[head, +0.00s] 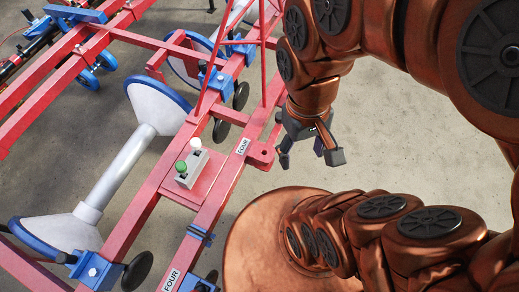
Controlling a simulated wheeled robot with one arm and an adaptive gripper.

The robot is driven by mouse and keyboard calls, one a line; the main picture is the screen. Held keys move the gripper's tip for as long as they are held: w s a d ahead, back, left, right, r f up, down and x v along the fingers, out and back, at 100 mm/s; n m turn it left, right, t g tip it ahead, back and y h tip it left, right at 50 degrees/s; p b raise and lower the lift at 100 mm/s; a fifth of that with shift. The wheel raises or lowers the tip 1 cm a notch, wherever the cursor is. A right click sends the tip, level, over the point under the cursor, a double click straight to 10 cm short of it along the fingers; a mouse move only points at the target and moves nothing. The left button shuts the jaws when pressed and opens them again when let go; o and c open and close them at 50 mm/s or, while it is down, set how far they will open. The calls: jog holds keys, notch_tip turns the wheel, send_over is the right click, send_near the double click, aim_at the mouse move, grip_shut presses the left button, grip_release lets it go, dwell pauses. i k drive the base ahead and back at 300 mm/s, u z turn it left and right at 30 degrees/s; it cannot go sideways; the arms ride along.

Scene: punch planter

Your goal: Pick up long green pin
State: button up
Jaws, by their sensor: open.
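A small green-topped pin (182,166) stands in a grey block (200,161) on the red frame. Only its top shows clearly, so I cannot tell its length. A white-topped pin (195,143) stands in the same block, just behind it. My gripper (309,156) is open and points down over the floor, to the right of the block and apart from it. I see nothing between its fingers.
The red planter frame (150,205) fills the left side. Bare concrete floor (385,150) is at the right.

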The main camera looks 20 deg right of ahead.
aim_at(181, 167)
jog(key=u, duration=0.5)
jog(key=k, duration=1.2)
jog(key=u, duration=1.4)
jog(key=i, duration=1)
jog(key=z, duration=0.2)
